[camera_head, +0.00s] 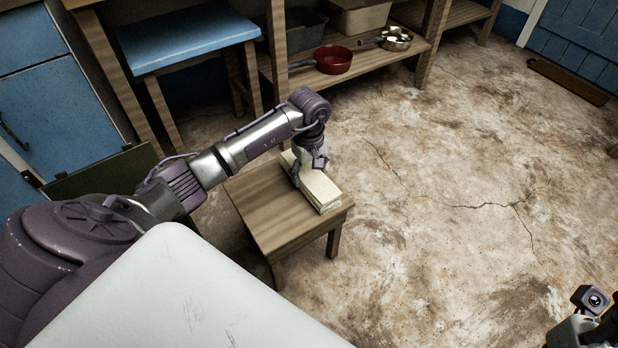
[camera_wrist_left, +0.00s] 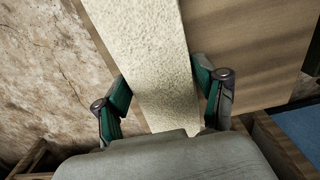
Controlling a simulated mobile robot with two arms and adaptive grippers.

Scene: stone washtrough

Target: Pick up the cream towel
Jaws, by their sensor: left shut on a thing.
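The cream towel (camera_head: 319,186) is a folded, oblong stack lying on a small wooden stool (camera_head: 257,205). My left gripper (camera_head: 307,169) points down at the towel's far end, and its fingers are at the towel. In the left wrist view the towel (camera_wrist_left: 152,62) runs between the two green-padded fingers of the left gripper (camera_wrist_left: 160,98), which are shut on it. In the head view the towel still appears to rest on the stool top. Part of my right arm shows at the bottom right corner, but its fingers cannot be made out clearly.
A blue-topped stool (camera_head: 185,40) stands behind on the left. A wooden shelf (camera_head: 395,62) holds a red pan (camera_head: 333,60) and a metal pan (camera_head: 396,39). A dark green panel (camera_head: 100,172) is left of the small stool. The stained floor (camera_head: 450,190) to the right is clear.

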